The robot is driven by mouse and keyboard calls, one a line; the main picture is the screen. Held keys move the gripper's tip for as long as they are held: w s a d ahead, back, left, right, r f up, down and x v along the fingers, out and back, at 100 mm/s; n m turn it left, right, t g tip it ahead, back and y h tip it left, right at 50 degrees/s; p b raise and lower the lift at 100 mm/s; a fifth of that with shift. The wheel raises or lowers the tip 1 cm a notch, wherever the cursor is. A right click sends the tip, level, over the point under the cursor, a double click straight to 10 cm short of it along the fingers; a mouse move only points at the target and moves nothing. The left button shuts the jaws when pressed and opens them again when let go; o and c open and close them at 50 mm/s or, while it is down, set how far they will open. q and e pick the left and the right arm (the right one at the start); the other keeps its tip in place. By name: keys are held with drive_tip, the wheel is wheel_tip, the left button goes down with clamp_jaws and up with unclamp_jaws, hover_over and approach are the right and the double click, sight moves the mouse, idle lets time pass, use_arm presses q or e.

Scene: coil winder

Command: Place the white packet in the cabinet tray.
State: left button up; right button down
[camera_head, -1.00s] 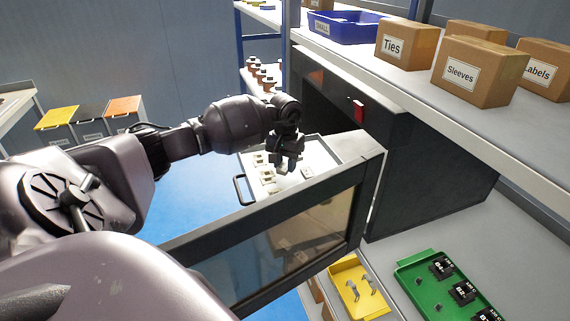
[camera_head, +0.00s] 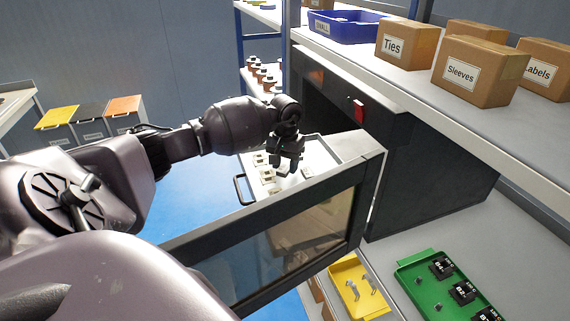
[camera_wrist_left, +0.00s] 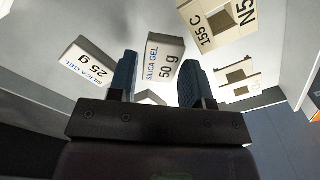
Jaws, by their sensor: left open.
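My left gripper (camera_head: 289,168) is open, fingers pointing down over the pulled-out cabinet tray (camera_head: 330,149). In the left wrist view the gripper (camera_wrist_left: 161,88) has a white packet marked SILICA GEL 50 g (camera_wrist_left: 164,57) between its two fingers. Its near end is partly hidden, and I cannot tell whether the fingers touch it. A second white packet, marked SILICA GEL 25 g (camera_wrist_left: 87,64), lies to the left of the fingers. Both packets appear to lie on the light tray floor. My right gripper is not in view.
Pale square parts (camera_wrist_left: 217,22) lie on the tray right of the fingers. The tray's handle (camera_head: 240,189) faces left. The cabinet's glazed door (camera_head: 290,245) stands open in front. A shelf with boxes (camera_head: 480,70) is above right; a green tray (camera_head: 430,290) is below right.

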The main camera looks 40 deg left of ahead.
sight(285, 167)
use_arm(q)
wheel_tip(285, 167, up, 12)
drive_tip(key=shift+b, duration=0.35)
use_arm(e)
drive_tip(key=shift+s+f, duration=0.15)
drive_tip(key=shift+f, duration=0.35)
